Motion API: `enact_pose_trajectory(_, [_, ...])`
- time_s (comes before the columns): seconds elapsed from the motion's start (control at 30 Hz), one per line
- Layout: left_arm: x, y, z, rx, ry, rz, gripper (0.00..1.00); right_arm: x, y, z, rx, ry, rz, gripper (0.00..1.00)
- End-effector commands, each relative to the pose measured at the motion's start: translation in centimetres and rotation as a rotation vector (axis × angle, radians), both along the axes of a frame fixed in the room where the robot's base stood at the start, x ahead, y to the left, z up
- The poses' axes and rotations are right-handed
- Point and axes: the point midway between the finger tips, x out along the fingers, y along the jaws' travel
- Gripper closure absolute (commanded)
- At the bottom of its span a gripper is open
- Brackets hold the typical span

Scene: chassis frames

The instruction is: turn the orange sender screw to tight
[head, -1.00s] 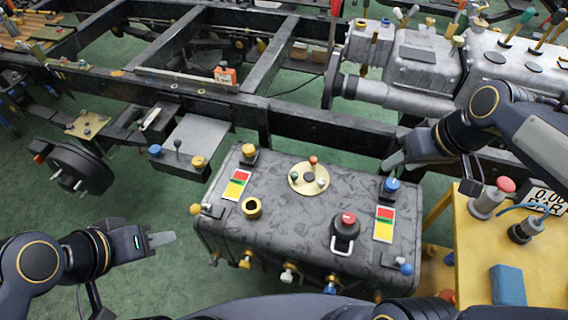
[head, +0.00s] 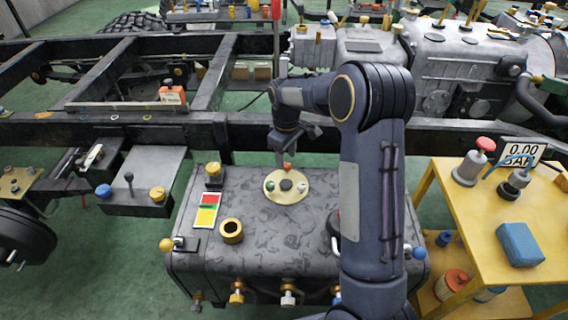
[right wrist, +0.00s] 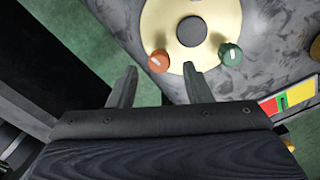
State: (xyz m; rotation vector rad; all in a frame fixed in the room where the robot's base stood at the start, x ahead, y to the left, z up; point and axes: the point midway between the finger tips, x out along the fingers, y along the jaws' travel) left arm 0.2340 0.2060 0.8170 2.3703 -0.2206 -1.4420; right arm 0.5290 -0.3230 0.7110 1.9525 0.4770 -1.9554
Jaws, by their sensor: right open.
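The orange sender screw (head: 287,166) is a small knob at the far edge of the round brass plate (head: 286,198) on the dark mottled tank. In the right wrist view the orange screw (right wrist: 158,61) has a pale mark on its top and shows between my fingertips, with a gap on either side. My right gripper (head: 287,156) points down right at the screw in the head view. In the right wrist view my right gripper (right wrist: 161,68) is open and empty. Whether the fingers are level with the screw is hard to tell. My left gripper is out of view.
A green knob (right wrist: 230,54) sits beside the right finger, and a dark round hub (right wrist: 192,31) is at the plate's middle. A yellow filler ring (head: 231,231) and a coloured label (head: 206,210) are on the tank. A black frame rail (head: 240,128) runs behind it.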

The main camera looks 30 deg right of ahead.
Motion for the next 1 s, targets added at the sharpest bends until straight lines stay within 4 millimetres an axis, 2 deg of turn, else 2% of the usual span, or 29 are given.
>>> enact_pose_trajectory(0.03, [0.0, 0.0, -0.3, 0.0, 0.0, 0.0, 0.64, 0.0, 0.0, -1.0, 0.0, 0.002, 0.0, 0.55])
enact_pose_trajectory(0.2, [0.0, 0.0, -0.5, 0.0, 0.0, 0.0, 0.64, 0.0, 0.0, -2.3, 0.0, -0.001, -0.001, 0.55])
enact_pose_trajectory(0.5, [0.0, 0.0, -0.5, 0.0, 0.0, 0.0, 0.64, 0.0, 0.0, -2.6, 0.0, -0.001, -0.001, 0.55])
enact_pose_trajectory(0.83, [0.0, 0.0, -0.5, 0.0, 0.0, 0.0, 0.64, 0.0, 0.0, -2.5, 0.0, -0.001, -0.001, 0.97])
enact_pose_trajectory(0.87, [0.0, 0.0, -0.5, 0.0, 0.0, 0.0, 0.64, 0.0, 0.0, -2.5, 0.0, -0.001, -0.001, 1.0])
enact_pose_trajectory(1.0, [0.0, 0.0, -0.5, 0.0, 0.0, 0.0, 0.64, 0.0, 0.0, -2.5, 0.0, -0.001, -0.006, 1.0])
